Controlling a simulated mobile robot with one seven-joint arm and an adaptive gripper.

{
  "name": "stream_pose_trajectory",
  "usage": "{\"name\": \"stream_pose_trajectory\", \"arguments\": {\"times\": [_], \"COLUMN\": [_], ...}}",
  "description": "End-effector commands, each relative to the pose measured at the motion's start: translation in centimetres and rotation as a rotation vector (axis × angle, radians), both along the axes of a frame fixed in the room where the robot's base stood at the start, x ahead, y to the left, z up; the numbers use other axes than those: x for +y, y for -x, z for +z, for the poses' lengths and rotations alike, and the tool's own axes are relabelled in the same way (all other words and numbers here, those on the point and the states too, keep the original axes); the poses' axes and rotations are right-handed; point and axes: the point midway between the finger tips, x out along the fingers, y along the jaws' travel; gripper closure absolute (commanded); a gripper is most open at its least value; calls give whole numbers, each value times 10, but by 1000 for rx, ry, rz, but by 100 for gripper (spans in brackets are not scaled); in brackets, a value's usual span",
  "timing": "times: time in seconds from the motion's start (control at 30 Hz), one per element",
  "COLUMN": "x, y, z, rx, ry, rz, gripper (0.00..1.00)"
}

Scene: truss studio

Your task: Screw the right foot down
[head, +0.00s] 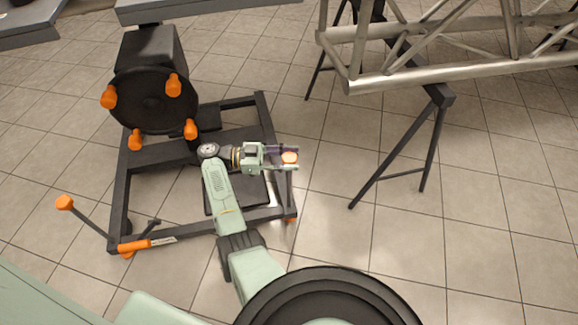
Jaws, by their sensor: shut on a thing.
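A black wheeled-looking stand (120,195) with a square floor frame is at the left. A bit of orange (291,219) shows low at that corner.
A black round plate (152,99) with several orange knobs is above the frame. A metal truss (440,75) rests on a black trestle (437,97) at right. Floor between is clear.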

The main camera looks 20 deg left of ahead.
Motion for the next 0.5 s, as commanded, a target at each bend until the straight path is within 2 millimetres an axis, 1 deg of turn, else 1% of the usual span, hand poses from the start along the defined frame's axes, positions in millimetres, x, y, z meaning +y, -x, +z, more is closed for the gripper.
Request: {"name": "stream_pose_trajectory", "arguments": {"times": [0.03,0.07,0.5], "x": [2,2,0], "y": [0,0,0], "z": [-7,-7,-8], "rx": [-1,-1,-1], "ry": [-5,-5,-6], "rz": [-30,-49,-272], "gripper": [90,90,90]}}
